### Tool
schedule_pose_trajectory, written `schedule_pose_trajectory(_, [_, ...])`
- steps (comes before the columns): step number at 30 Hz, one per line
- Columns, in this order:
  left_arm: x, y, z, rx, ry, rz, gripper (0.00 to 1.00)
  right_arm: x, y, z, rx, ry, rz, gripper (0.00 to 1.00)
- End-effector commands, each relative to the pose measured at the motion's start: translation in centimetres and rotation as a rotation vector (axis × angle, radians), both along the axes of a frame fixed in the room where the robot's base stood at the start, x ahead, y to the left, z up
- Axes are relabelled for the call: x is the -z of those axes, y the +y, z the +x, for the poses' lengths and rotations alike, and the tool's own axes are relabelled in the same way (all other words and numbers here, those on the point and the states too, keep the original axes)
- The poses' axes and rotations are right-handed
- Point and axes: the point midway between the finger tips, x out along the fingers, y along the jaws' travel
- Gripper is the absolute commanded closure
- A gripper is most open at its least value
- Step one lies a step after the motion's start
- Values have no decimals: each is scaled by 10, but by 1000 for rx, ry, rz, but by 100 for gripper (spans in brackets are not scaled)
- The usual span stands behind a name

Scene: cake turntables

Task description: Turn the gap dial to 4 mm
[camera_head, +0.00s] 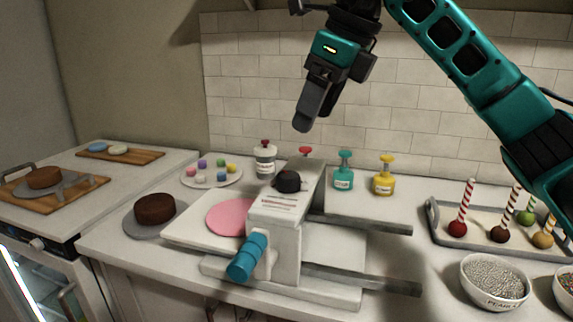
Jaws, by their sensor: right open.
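The gap dial (287,182) is a black knob on top of a white sheeter machine (283,222) in the middle of the counter. A small red mark shows on the dial. Text on the housing below it is too small to read, so I cannot tell the setting. My right gripper (304,122) hangs above and slightly to the right of the dial, clearly apart from it, fingers pointing down. It holds nothing; its fingers overlap in this view. My left gripper is not in view.
The machine has a blue handle (248,257) in front, a pink disc (229,218) on its left side and grey rails at right. Bottles, including a teal one (343,178) and a yellow one (384,182), stand behind. A tray (436,219) and a bowl (494,286) are at right.

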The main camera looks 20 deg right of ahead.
Motion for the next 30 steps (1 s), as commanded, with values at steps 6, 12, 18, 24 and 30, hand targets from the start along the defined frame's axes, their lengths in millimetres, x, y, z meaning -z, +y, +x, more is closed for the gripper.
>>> schedule_pose_trajectory(6, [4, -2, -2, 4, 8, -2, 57, 17, 1, 5, 8, 0, -13, 30])
schedule_pose_trajectory(12, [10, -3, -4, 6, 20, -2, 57, 55, 11, 18, 6, 2, -12, 30])
schedule_pose_trajectory(18, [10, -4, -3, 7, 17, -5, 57, 90, 19, 30, 5, 1, -10, 30])
schedule_pose_trajectory(24, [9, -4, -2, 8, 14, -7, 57, 111, 25, 38, 6, -1, -9, 30])
schedule_pose_trajectory(30, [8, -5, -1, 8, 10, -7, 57, 117, 26, 40, 6, -2, -9, 30])
